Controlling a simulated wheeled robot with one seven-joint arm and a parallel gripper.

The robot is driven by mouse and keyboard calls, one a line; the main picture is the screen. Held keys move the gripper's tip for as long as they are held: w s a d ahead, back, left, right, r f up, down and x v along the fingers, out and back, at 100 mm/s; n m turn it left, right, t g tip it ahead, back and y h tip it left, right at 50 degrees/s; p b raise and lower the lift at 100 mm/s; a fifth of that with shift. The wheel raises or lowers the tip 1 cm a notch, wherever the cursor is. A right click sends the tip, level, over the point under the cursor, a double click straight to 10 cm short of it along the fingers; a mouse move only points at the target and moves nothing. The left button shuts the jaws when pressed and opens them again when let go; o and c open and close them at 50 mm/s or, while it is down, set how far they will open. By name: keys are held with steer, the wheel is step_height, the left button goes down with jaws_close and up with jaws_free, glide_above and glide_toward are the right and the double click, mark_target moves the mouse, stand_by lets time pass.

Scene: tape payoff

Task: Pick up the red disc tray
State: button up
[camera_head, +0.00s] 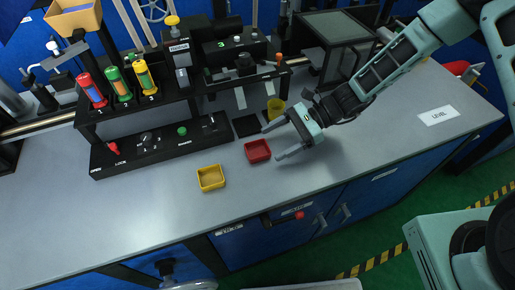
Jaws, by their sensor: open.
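The red disc tray (258,151) is a small square open tray lying on the grey bench top, near the middle of the head view. My gripper (271,142) comes in from the right, with its two pale fingers spread apart. The fingertips are close to the tray's right side, one toward its upper right and one toward its lower right. I cannot tell from this view whether they touch it or hover above the bench. Nothing shows between the fingers except the tray's right edge area.
A yellow tray (211,178) sits to the left of the red tray. A black square pad (246,126) and a yellow cup (276,108) lie behind it. A black control panel (160,146) with numbered cylinders stands at left. The front of the bench top (330,180) is clear.

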mark_target(266, 150)
steer(key=shift+p+x, duration=0.35)
steer(key=shift+x, duration=1.45)
steer(key=shift+r, duration=0.1)
steer(key=c, duration=1)
steer(key=shift+c, duration=0.2)
step_height(266, 150, up, 10)
steer(key=shift+b, duration=0.75)
